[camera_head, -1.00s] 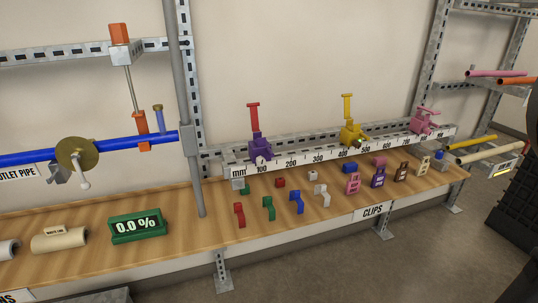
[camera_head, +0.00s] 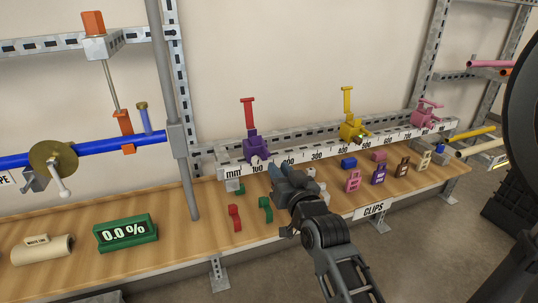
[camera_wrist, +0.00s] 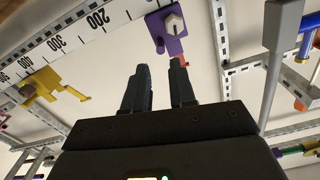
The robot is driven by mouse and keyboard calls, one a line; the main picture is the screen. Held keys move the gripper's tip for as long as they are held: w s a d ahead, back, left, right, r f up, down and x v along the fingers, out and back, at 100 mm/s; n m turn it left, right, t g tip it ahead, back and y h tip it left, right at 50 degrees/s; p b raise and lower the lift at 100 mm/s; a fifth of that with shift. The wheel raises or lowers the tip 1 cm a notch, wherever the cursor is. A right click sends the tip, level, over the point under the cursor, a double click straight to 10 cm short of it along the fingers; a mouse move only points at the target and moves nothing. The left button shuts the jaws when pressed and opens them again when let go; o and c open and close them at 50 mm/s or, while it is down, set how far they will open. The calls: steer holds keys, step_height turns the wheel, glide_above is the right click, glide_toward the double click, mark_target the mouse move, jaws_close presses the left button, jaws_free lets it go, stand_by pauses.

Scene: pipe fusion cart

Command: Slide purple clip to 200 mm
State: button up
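The purple clip (camera_head: 257,149) with an upright red handle (camera_head: 249,114) sits on the rail, just above the 100 mark of the white ruler (camera_head: 325,154). The 200 mark is to its right. My gripper (camera_head: 283,170) is in front of the ruler, right of and lower than the clip. In the wrist view, which is turned over, the purple clip (camera_wrist: 166,40) shows beyond my open fingertips (camera_wrist: 160,65). The fingers appear empty and apart from the clip. The red handle is partly hidden behind one finger there.
A yellow clip (camera_head: 352,131) and a pink clip (camera_head: 424,117) stand farther right on the rail. Several small coloured clips lie on the wooden bench below, including a red one (camera_head: 235,217). A grey vertical post (camera_head: 184,150) stands left of the ruler.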

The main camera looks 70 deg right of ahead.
mark_target(270, 156)
steer(key=p+x, duration=0.1)
steer(key=x, duration=0.6)
steer(key=shift+w+d, duration=0.1)
steer(key=shift+w, duration=0.1)
jaws_close()
stand_by(0.4)
